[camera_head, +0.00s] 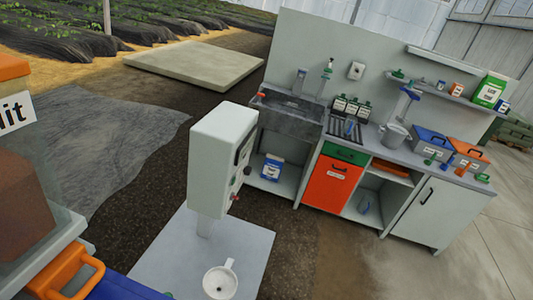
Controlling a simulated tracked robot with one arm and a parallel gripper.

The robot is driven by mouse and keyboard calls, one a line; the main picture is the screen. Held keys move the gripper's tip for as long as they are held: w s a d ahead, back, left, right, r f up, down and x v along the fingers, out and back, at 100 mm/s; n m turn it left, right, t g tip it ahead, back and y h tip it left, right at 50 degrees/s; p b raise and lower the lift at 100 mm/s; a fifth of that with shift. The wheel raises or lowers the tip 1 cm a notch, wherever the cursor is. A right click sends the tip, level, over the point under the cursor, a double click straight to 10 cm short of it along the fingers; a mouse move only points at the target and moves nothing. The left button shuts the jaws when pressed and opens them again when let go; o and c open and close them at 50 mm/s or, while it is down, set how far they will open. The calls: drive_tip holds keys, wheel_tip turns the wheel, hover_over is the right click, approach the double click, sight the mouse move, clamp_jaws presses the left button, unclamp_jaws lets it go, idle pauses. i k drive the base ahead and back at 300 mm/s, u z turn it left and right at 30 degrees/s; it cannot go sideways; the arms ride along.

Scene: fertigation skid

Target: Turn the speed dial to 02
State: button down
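A pale grey control box (212,160) stands on a post over a light grey base plate in the middle of the view. I see it from its side, and its front faces right at a steep angle. A dark panel (244,148) is on that front, with small knobs or buttons below it, one of them red (248,170). I cannot tell which part is the speed dial, and no number is readable. My gripper is not in view.
A white cup-like vessel (220,282) stands on the base plate (250,247). Behind is a workbench with a sink (288,118), an orange door (331,180), bottles and toolboxes. Orange and blue items crowd the near left. Dark ground lies between plate and bench.

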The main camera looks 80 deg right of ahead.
sight(248, 171)
drive_tip(key=z, duration=1.85)
drive_tip(key=k, duration=1.25)
drive_tip(key=z, duration=0.35)
drive_tip(key=i, duration=2.05)
drive_tip(key=u, duration=0.6)
